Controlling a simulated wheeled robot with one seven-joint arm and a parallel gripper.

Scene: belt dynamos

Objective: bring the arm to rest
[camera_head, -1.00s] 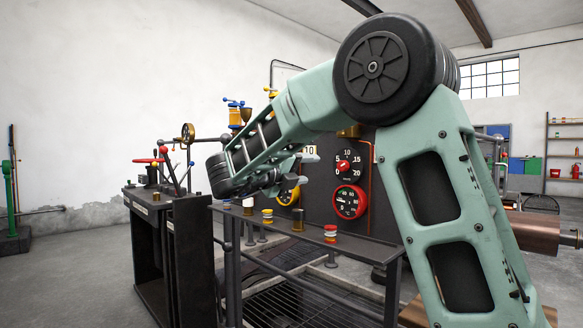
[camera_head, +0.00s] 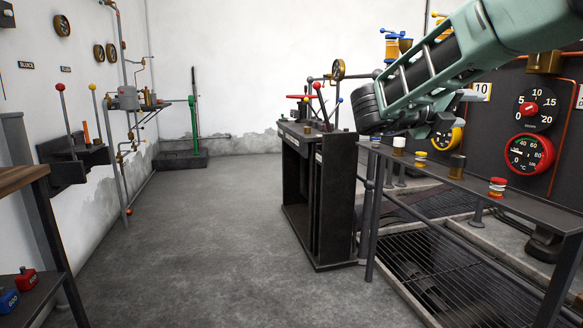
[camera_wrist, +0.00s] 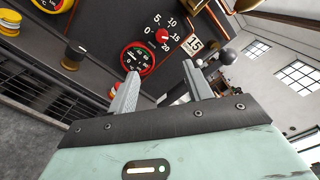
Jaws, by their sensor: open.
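My arm reaches in from the upper right of the head view, a pale green link ending in a dark ribbed wrist joint. My gripper shows in the wrist view (camera_wrist: 157,88) with its two grey fingers apart and nothing between them. In the wrist view the fingers point toward the dark panel (camera_wrist: 95,40) with a red-rimmed gauge (camera_wrist: 138,58); the same gauge is in the head view (camera_head: 529,153).
A dark rail shelf (camera_head: 478,187) carries small red, yellow and brass pieces below the arm. A black lever cabinet (camera_head: 318,195) stands left of it. A wall lever box (camera_head: 75,162) and a shelf with red and blue weights (camera_head: 28,277) are at left. Open concrete floor (camera_head: 215,235) lies between.

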